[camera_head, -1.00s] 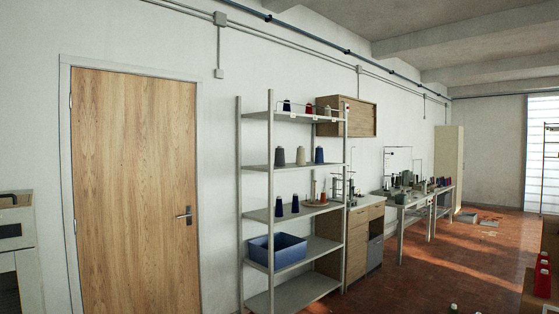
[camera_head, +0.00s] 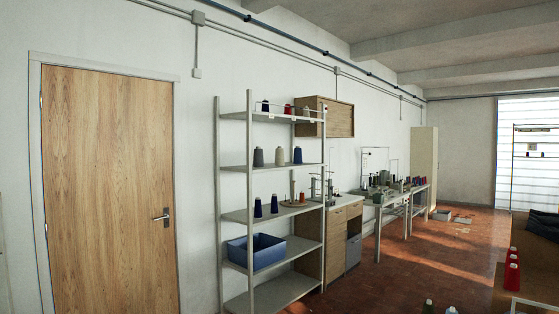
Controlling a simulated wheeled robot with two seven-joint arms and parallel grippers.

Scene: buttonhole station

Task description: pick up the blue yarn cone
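Several blue cones stand on the grey metal shelf rack (camera_head: 270,169) in the middle of the view. One blue yarn cone (camera_head: 297,155) stands at the right of the second shelf from the top, beside a cream cone (camera_head: 279,156) and a grey cone (camera_head: 258,157). A small dark blue cone (camera_head: 265,106) is on the top shelf. I cannot tell which one the task means. Neither of my grippers is in view.
A blue bin (camera_head: 256,252) sits on a lower shelf. A closed wooden door (camera_head: 108,190) is at the left. Worktables with machines (camera_head: 390,196) line the wall beyond. Red cones (camera_head: 511,272) stand at the right edge. The reddish floor (camera_head: 420,262) between is largely open.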

